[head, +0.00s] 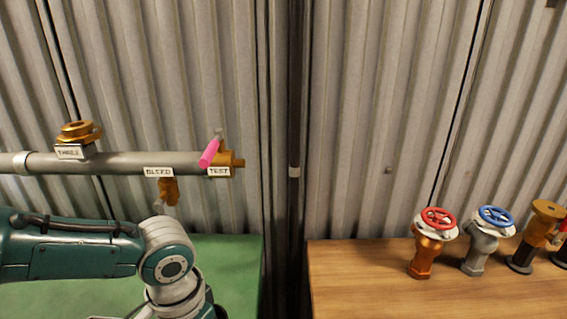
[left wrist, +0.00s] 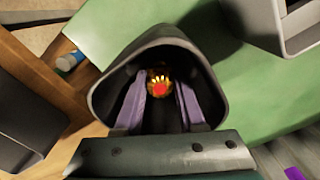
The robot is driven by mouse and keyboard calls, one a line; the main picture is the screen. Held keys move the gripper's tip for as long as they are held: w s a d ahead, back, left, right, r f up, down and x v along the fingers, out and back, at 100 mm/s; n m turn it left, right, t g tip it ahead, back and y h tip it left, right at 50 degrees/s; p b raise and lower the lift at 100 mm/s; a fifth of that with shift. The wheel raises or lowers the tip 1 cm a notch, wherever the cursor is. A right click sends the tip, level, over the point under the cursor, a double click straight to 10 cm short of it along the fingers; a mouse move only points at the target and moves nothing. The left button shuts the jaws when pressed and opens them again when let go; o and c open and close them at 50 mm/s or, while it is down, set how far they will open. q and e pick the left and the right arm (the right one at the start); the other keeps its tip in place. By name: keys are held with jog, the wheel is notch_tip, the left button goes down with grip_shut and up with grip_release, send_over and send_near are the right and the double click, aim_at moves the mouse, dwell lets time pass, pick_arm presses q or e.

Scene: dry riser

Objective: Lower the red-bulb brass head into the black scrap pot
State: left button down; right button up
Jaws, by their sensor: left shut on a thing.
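The brass head with the red bulb (left wrist: 159,89) shows in the left wrist view between the purple fingers of my left gripper (left wrist: 160,92), which is shut on it. A black, wide-mouthed pot (left wrist: 104,92) surrounds the head and fingers in that view, over the green surface. The head appears within the pot's mouth; its distance from the bottom is too dark to tell. In the head view my left arm comes in from the left, and the gripper, head and pot are out of frame. My right gripper is in neither view.
A grey pipe (head: 120,163) with a pink lever (head: 209,153) runs above the green tabletop (head: 235,262). A wooden bench (head: 400,289) at right holds a red-wheeled valve (head: 432,240) and a blue-wheeled valve (head: 485,240). A grey bin (left wrist: 303,38) stands near the pot.

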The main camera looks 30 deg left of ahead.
pick_arm(q)
jog(key=shift+f, duration=0.15)
jog(key=shift+c, duration=2.1)
grip_release()
